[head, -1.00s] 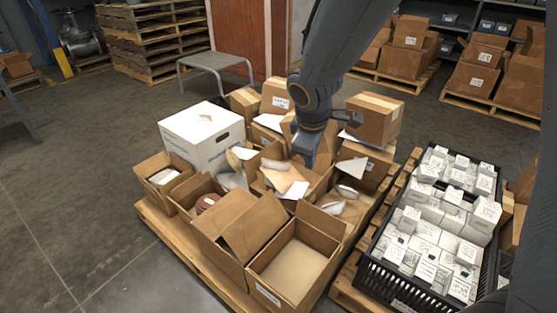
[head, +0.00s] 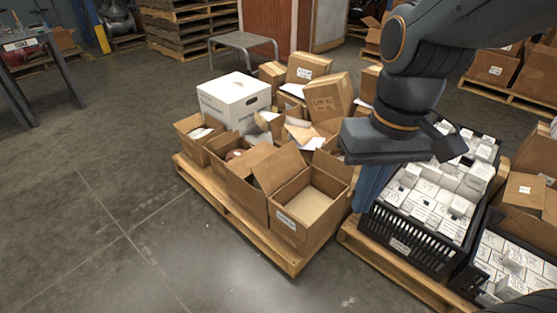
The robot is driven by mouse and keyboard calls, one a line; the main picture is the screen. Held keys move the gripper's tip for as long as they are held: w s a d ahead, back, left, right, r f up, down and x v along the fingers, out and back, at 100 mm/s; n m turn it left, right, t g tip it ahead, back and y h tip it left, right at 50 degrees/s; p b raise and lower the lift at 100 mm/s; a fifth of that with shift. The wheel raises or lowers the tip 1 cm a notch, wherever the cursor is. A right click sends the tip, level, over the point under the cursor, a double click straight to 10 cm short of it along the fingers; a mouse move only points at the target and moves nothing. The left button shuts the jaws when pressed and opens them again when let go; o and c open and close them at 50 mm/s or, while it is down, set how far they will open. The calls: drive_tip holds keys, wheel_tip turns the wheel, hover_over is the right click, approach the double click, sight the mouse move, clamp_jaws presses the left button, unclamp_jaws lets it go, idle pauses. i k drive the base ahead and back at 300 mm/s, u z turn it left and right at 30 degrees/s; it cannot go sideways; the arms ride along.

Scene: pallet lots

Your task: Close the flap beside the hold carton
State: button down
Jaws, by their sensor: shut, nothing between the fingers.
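Several cartons stand on a wooden pallet (head: 240,228). The front-right carton (head: 298,230) is open and looks empty, with a white label. A raised flap (head: 278,169) stands tilted between it and the open carton (head: 245,193) on its left. Behind, a taped carton (head: 328,97) with dark print sits tilted. I cannot read which carton is marked hold. My gripper (head: 368,196) is shut and points down at the pallet's right side, by the black crate. It is right of the front-right carton and apart from the raised flap; my wrist hides cartons behind it.
A white box (head: 233,97) stands at the pallet's back left, with a small open carton (head: 198,133) before it. A black crate (head: 405,243) of small white boxes is close on the right. The floor (head: 110,220) at left is clear. A metal bench (head: 243,42) stands behind.

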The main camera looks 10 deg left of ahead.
sight(270, 173)
drive_tip(key=z, duration=0.1)
drive_tip(key=k, duration=0.2)
drive_tip(key=u, duration=0.8)
drive_tip(key=i, duration=0.85)
drive_tip(key=z, duration=0.7)
